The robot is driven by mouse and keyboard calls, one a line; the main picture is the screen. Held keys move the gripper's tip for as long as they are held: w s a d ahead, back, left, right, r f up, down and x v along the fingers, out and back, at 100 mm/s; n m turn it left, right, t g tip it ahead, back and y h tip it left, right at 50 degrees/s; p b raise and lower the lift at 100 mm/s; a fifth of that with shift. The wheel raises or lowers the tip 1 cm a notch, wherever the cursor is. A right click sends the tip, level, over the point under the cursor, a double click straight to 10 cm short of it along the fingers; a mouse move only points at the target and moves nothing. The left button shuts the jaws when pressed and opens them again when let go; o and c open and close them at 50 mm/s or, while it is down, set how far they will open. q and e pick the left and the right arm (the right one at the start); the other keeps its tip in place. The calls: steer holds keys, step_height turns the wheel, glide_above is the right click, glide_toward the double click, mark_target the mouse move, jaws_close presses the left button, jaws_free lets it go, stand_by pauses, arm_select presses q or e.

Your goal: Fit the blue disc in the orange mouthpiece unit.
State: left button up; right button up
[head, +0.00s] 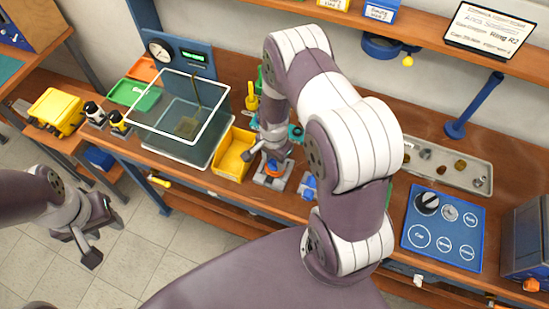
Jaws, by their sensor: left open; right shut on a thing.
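My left gripper (88,244) is open and empty, over the floor in front of the bench at the left.
A yellow bin (234,154) and a clear water tank (176,137) stand left of the fixture. A small blue part (309,186) is right of it. A blue mat (444,228) with marked circles and a metal tray (447,164) lie further right. A shelf runs above.

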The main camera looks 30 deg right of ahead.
steer(key=shift+f, duration=0.2)
steer(key=o, duration=1.6)
step_height(320, 180, up, 8)
steer(key=p, duration=0.6)
steer(key=shift+r+p, duration=0.1)
steer(key=shift+p, duration=0.25)
